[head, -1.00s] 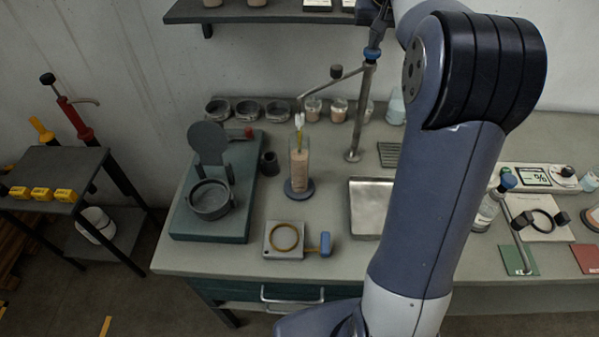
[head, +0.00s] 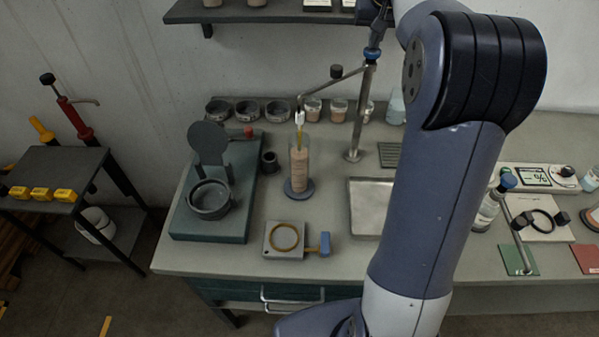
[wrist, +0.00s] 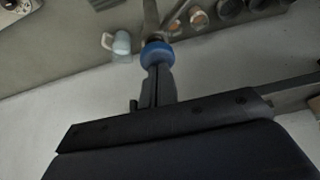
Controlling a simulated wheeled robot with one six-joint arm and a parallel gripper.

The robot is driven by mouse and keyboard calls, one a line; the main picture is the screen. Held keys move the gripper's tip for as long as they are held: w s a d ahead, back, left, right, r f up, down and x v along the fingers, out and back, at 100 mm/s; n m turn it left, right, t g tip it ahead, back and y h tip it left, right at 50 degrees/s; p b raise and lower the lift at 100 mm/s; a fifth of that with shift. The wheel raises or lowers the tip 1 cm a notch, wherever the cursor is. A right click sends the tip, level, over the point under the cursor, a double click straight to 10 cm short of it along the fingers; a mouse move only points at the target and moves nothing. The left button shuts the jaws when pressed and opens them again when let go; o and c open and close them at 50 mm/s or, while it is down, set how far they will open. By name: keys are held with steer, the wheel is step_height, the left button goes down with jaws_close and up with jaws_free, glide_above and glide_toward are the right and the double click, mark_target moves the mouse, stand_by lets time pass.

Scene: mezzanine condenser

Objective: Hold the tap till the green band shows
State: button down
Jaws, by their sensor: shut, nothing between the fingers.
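The tap (head: 357,120) is a slim grey post with a spout reaching left and a blue top (head: 372,54). That blue top also shows in the wrist view (wrist: 157,53). My gripper (head: 375,38) is shut and empty, its tips right at the blue top from above. They appear to touch it, though the exact contact is hard to see. A clear cylinder with pinkish-brown contents (head: 300,168) stands upright on a round blue-grey base, under the spout's end. A yellow stem with a white top (head: 299,118) rises from it. I see no green band on it.
A metal tray (head: 368,208) lies right of the cylinder, partly behind my arm. A square plate with a yellow ring (head: 285,239) and blue handle is in front. A green board (head: 184,222) with a round pot is at left. Jars and bowls line the wall.

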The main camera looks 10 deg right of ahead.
step_height(320, 180, up, 3)
steer(key=p, duration=0.2)
steer(key=shift+f+p, duration=0.2)
steer(key=shift+p, duration=0.2)
steer(key=shift+r+p, duration=0.3)
steer(key=shift+r, duration=0.7)
steer(key=shift+a, duration=0.1)
